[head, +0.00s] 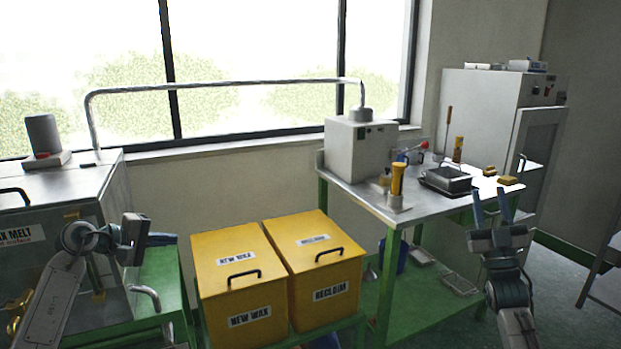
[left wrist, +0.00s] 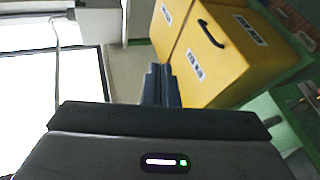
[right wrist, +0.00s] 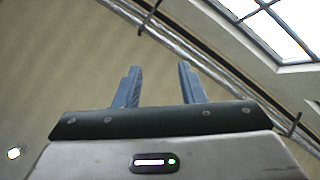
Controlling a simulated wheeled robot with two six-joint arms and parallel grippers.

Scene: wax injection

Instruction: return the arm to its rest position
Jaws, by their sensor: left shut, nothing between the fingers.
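My left gripper (head: 163,239) is in front of the wax melt tank (head: 60,205) at the left, pointing right, to the left of the yellow bins. In the left wrist view its fingers (left wrist: 162,86) are together with nothing between them. My right gripper (head: 492,206) points up in front of the right end of the metal worktable. In the right wrist view its fingers (right wrist: 160,86) are apart and empty, with the ceiling behind them.
Yellow bins marked NEW WAX (head: 228,283) and RECLAIM (head: 318,273) stand on a green stand between my arms. The worktable (head: 352,190) holds a grey machine (head: 358,150), a yellow-handled tool (head: 397,182) and a dark tray (head: 447,180). A cabinet (head: 480,110) stands behind.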

